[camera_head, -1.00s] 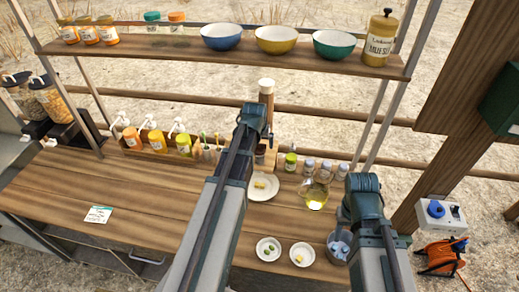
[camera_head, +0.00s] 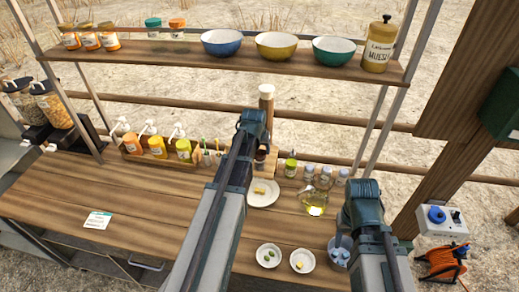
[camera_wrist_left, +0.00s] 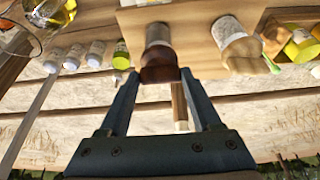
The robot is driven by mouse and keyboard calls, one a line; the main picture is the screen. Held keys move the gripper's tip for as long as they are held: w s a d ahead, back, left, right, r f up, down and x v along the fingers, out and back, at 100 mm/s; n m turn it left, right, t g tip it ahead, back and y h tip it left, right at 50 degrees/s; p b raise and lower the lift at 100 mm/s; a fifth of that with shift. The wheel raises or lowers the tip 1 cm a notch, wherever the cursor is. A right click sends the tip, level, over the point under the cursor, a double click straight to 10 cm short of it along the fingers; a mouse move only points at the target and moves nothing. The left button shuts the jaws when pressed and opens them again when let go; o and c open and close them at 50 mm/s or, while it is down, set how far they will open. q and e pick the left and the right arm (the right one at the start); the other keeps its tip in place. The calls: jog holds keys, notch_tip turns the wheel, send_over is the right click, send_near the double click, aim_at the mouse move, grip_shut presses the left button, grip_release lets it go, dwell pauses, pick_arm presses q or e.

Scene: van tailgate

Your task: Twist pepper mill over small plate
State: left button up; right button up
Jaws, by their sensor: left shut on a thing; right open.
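The pepper mill (camera_wrist_left: 158,58) has a dark brown wooden head and a paler body. It stands at the wooden rack and sits between my left fingertips in the left wrist view. My left gripper (camera_wrist_left: 160,76) is shut on its head. In the head view my left gripper (camera_head: 254,122) hides most of the mill (camera_head: 260,158). A white plate (camera_head: 272,199) with a yellow piece on it lies in front of the rack. Two smaller white dishes (camera_head: 268,265) (camera_head: 302,269) lie nearer me. My right gripper (camera_head: 362,187) is open at the right; its fingertips are not clear.
An oil jug (camera_head: 314,205) and several small jars (camera_head: 309,172) stand right of the plate. A container with blue items (camera_head: 339,256) is beside my right arm. Sauce bottles (camera_head: 157,147) stand left. A shelf with bowls (camera_head: 276,45) hangs above.

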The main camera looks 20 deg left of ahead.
pick_arm(q)
jog(key=m+h, duration=0.1)
jog(key=m, duration=0.1)
jog(key=m+h, duration=0.1)
jog(key=m, duration=0.2)
jog(key=shift+a, duration=0.2)
jog(key=m+h, duration=0.1)
jog(key=m, duration=0.3)
jog(key=shift+w+a+m+h, duration=0.1)
jog(key=shift+w+m+h, duration=0.05)
jog(key=shift+m+h, duration=0.25)
jog(key=m+g, duration=0.1)
jog(key=m, duration=0.1)
jog(key=m+g+h, duration=0.1)
jog(key=m, duration=0.2)
jog(key=shift+w+a, duration=0.1)
jog(key=shift+m+g+h, duration=0.3)
jog(key=shift+m+g, duration=0.6)
jog(key=shift+m, duration=1.4)
jog(key=o, duration=1.4)
